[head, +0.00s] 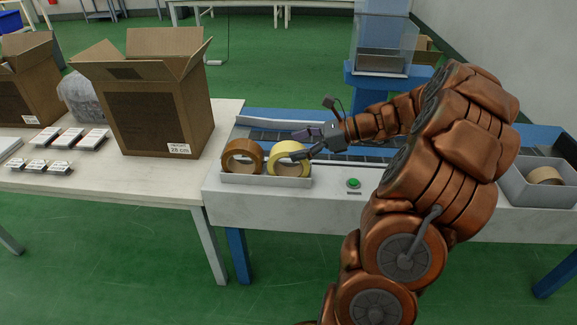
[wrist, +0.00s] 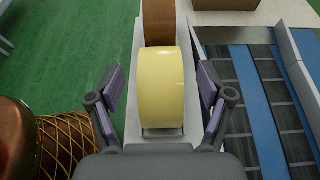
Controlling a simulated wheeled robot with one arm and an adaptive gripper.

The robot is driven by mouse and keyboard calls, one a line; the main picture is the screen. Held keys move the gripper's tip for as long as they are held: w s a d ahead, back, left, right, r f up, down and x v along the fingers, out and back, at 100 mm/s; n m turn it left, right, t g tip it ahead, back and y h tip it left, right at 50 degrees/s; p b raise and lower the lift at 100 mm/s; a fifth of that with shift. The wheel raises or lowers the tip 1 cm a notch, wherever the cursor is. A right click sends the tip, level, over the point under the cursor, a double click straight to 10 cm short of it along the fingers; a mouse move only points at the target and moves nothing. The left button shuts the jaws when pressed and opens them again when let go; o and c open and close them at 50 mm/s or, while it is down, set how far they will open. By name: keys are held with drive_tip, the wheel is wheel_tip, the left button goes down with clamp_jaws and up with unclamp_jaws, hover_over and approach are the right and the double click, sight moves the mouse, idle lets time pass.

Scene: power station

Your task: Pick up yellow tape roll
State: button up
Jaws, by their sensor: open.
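The yellow tape roll (head: 291,158) stands on edge in a shallow light-grey tray (head: 262,181), to the right of a brown tape roll (head: 243,157). In the wrist view the yellow tape roll (wrist: 160,88) lies ahead and between the fingers, with the brown roll (wrist: 159,22) beyond it. My gripper (head: 305,144) reaches in from the right, at the upper right side of the yellow roll. In the wrist view my gripper (wrist: 161,93) is open, with a gap visible between each finger and the roll.
A blue-and-grey conveyor (head: 270,128) runs behind the tray. A green button (head: 353,183) sits to its right. A grey bin (head: 541,180) with another tape roll stands far right. An open cardboard box (head: 155,105) and several small boxes (head: 60,138) occupy the left table.

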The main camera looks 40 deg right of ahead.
drive_tip(key=shift+x, duration=0.95)
clamp_jaws()
